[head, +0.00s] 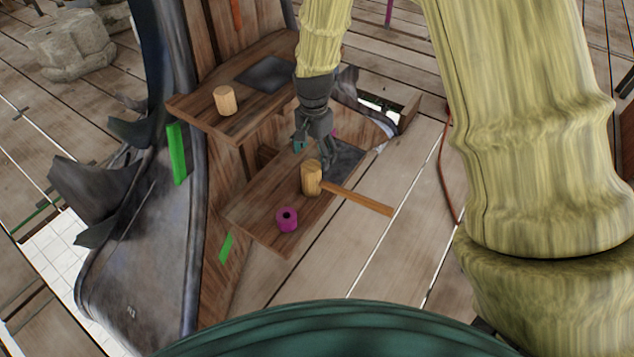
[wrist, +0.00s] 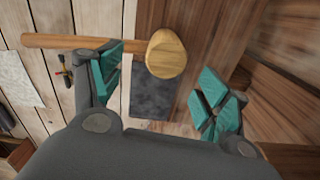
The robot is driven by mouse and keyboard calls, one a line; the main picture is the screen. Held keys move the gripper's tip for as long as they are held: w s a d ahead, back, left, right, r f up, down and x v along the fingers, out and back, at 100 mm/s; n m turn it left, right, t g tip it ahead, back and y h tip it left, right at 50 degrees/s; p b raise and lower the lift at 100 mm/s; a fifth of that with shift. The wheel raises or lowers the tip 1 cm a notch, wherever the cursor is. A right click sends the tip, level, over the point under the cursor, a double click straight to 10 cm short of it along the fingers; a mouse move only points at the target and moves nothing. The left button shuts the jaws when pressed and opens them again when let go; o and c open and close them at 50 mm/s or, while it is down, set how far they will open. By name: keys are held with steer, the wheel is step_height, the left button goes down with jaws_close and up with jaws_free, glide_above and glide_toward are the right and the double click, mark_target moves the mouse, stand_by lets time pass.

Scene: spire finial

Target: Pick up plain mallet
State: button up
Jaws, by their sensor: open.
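The plain mallet has a light wooden cylindrical head (head: 311,178) that stands on the lower wooden shelf. Its handle (head: 362,199) sticks out to the right past the shelf edge. My gripper (head: 313,152) is just behind and above the mallet head, pointing down. In the wrist view the mallet head (wrist: 166,54) lies ahead of the gap between the teal finger pads of my gripper (wrist: 160,93), nearer the left finger. The handle (wrist: 70,41) runs to the left, beyond the left finger. The jaws are open with nothing between them.
A magenta ring-shaped piece (head: 287,219) sits on the lower shelf (head: 258,205), in front of the mallet. A wooden cylinder (head: 225,100) stands on the upper shelf (head: 190,108). A dark square patch (wrist: 150,98) lies on the shelf near the mallet. Plank floor is open to the right.

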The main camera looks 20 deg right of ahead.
mark_target(312, 165)
steer(key=shift+w+a+f+b, duration=0.15)
steer(key=shift+f+b, duration=0.1)
steer(key=shift+f, duration=0.8)
steer(key=shift+w+f+b, duration=0.1)
steer(key=shift+f+b, duration=0.1)
steer(key=shift+f, duration=0.85)
steer(key=shift+w+a+f+b, duration=0.15)
steer(key=shift+f+b, duration=0.1)
steer(key=shift+f, duration=0.8)
steer(key=shift+d, duration=0.1)
steer(key=c, duration=1.2)
